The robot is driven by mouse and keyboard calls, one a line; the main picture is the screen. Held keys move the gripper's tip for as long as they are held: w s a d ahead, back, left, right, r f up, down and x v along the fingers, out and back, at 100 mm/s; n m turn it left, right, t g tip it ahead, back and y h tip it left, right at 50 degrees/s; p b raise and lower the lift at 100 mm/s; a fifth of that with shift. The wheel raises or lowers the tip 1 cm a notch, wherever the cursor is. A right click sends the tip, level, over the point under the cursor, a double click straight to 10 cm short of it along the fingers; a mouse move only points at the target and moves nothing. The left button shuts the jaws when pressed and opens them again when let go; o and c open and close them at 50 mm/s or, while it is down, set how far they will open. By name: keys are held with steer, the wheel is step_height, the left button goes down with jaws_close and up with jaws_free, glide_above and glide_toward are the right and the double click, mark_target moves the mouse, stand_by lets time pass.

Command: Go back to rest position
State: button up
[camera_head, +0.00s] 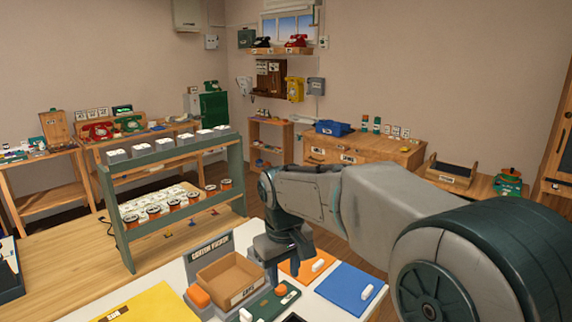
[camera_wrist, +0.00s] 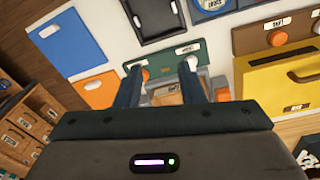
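My gripper (camera_head: 272,268) hangs at the end of my arm over the white table, beside an open cardboard box (camera_head: 228,277). In the wrist view my gripper (camera_wrist: 168,84) shows two dark fingers spread apart, with nothing held between them. A green panel (camera_head: 270,302) with an orange knob lies just below the gripper; the green panel also shows in the wrist view (camera_wrist: 190,54), under the fingertips. The cardboard box is partly hidden behind the fingers in the wrist view (camera_wrist: 178,96).
An orange panel (camera_head: 305,268) and a blue panel (camera_head: 352,287) lie right of my gripper. A yellow panel (camera_head: 150,304) lies at the left. A green rack (camera_head: 121,232) with spools and grey boxes stands behind. Space above the panels looks clear.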

steer(key=s+d+f+m+t+p, duration=0.1)
steer(key=s+d+f+m, duration=0.2)
steer(key=s+d, duration=1.2)
steer(key=s+m, duration=0.3)
steer(key=shift+d+m+t, duration=0.3)
steer(key=shift+m+t, duration=0.1)
steer(key=shift+a+f, duration=0.1)
